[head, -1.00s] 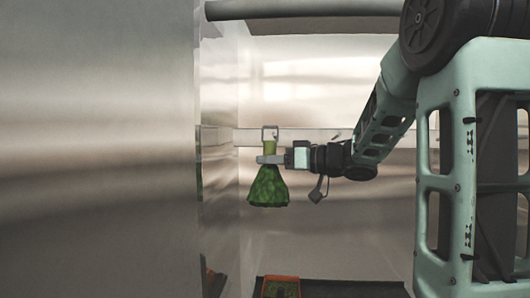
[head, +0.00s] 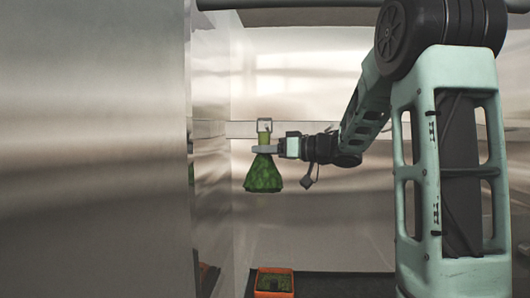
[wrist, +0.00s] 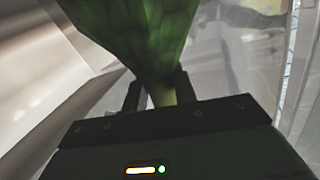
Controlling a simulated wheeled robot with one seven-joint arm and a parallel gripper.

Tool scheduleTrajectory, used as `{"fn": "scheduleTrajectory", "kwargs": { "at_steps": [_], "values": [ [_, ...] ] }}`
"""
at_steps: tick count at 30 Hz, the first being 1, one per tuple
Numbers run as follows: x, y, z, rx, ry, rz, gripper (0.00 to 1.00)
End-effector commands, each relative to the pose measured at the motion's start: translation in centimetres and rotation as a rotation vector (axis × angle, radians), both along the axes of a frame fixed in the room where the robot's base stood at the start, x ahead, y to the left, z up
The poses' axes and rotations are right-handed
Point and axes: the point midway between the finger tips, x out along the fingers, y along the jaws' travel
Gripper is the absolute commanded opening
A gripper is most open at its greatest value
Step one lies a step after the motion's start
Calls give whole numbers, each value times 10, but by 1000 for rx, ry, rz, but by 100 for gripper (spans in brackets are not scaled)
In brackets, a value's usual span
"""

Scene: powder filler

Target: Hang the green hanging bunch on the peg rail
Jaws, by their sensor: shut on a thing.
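The green hanging bunch (head: 264,176) hangs upright in the head view, leafy part down, with a pale stem and a small light loop (head: 264,126) at its top. My gripper (head: 264,149) is shut on its stem, just above the leaves. In the wrist view the bunch (wrist: 140,35) fills the upper middle, its stem between my fingers (wrist: 158,95). The peg rail (head: 235,129) is a pale horizontal bar on the back wall, at about the height of the loop. I cannot tell whether the loop touches the rail or a peg.
A tall metal panel (head: 95,150) fills the left side. An orange crate (head: 273,283) with green contents stands low on a dark surface (head: 340,286). A dark bar (head: 290,4) runs along the top.

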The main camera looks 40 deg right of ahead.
Motion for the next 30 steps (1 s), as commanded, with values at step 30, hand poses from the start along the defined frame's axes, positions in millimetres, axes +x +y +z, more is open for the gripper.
{"fn": "scheduleTrajectory", "kwargs": {
  "at_steps": [30],
  "values": [
    [37, -41, -7, 2, 1, 0, 0]
  ]
}}
